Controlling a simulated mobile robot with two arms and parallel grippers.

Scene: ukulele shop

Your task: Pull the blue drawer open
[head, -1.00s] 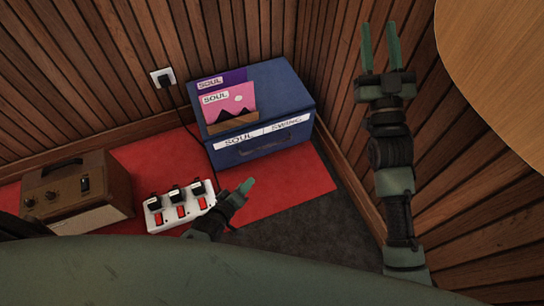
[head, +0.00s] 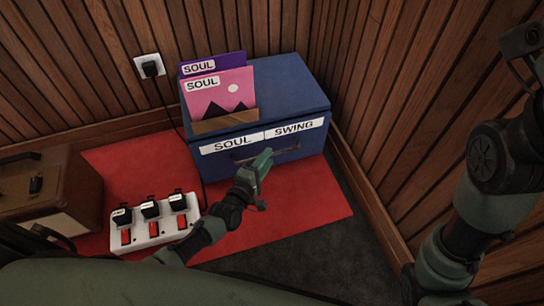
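The blue drawer (head: 222,167) is the front of a blue box (head: 285,85) standing in the corner, with white labels reading SOUL and SWING along its upper front. The front looks flush with the box. A dark handle (head: 287,151) runs across the front, partly hidden behind my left gripper (head: 264,160). That gripper points up toward the handle in the head view, its tip overlapping the handle; whether it touches is unclear. Its fingers overlap in this view, so their gap is not clear. My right arm shows at the right, but its gripper is out of view.
Pink and purple SOUL sleeves (head: 219,92) stand in a wooden holder (head: 225,121) on the box. A white power strip (head: 152,232) and brown amplifier (head: 55,193) sit at left. Slatted wall (head: 385,120) closes the right. Red mat (head: 305,200) before the box is mostly clear.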

